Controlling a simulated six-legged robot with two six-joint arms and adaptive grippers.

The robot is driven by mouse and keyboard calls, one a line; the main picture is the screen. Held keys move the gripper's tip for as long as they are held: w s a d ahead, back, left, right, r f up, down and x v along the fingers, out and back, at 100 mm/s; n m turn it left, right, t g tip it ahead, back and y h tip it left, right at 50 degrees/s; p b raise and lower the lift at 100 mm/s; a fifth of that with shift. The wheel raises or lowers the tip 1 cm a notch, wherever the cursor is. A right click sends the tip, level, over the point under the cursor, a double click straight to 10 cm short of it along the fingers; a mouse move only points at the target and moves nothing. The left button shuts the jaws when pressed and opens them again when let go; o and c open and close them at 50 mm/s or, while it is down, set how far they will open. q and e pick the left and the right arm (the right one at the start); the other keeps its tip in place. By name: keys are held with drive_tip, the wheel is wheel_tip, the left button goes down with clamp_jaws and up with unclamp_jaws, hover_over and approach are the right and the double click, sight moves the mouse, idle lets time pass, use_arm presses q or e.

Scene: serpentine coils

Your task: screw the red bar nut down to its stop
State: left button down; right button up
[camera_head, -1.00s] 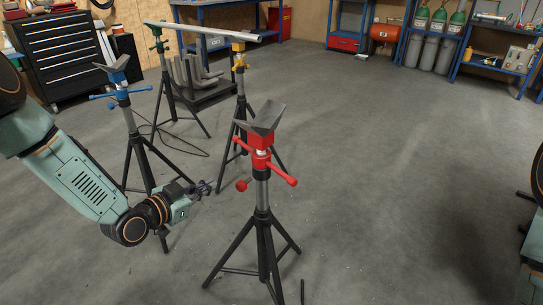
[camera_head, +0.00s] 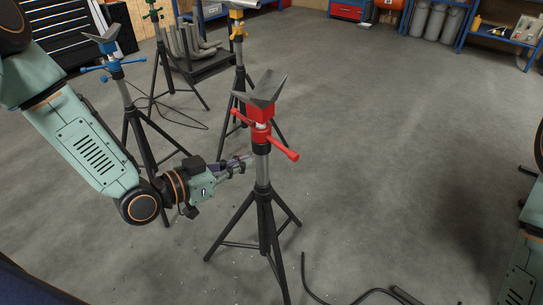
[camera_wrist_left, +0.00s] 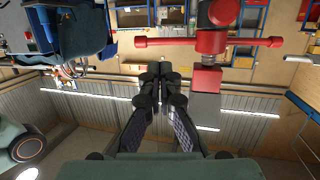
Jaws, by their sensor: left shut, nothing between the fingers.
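The red bar nut (camera_head: 263,136) sits around the post of the near stand, with its bar running from upper left to lower right. A grey V-shaped head (camera_head: 262,96) on a red block sits above it, and the steel post (camera_head: 262,172) shows below. My left gripper (camera_head: 247,160) is shut and empty, just left of the post and lower than the nut. In the left wrist view the shut fingertips (camera_wrist_left: 160,70) are in the middle, and the red bar (camera_wrist_left: 165,42) crosses above them. I cannot tell if they touch anything. My right gripper is out of view.
A blue-handled stand (camera_head: 113,68) is behind my left arm. A yellow-handled stand (camera_head: 238,33) and a green-handled stand (camera_head: 152,16) are farther back, near a dark rack of bars (camera_head: 208,66). Black hose (camera_head: 375,292) lies at the front.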

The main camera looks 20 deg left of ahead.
sight(284, 149)
use_arm(q)
drive_tip(key=b+x, duration=0.3)
drive_tip(key=x, duration=0.5)
drive_tip(key=shift+w+d, duration=0.2)
drive_tip(key=shift+w, duration=0.15)
drive_tip(key=shift+w+f, duration=0.1)
drive_tip(key=shift+w+d, duration=0.3)
drive_tip(key=shift+d, duration=0.2)
drive_tip(key=shift+w+d, duration=0.45)
drive_tip(key=shift+w, duration=0.1)
drive_tip(key=shift+s, duration=0.1)
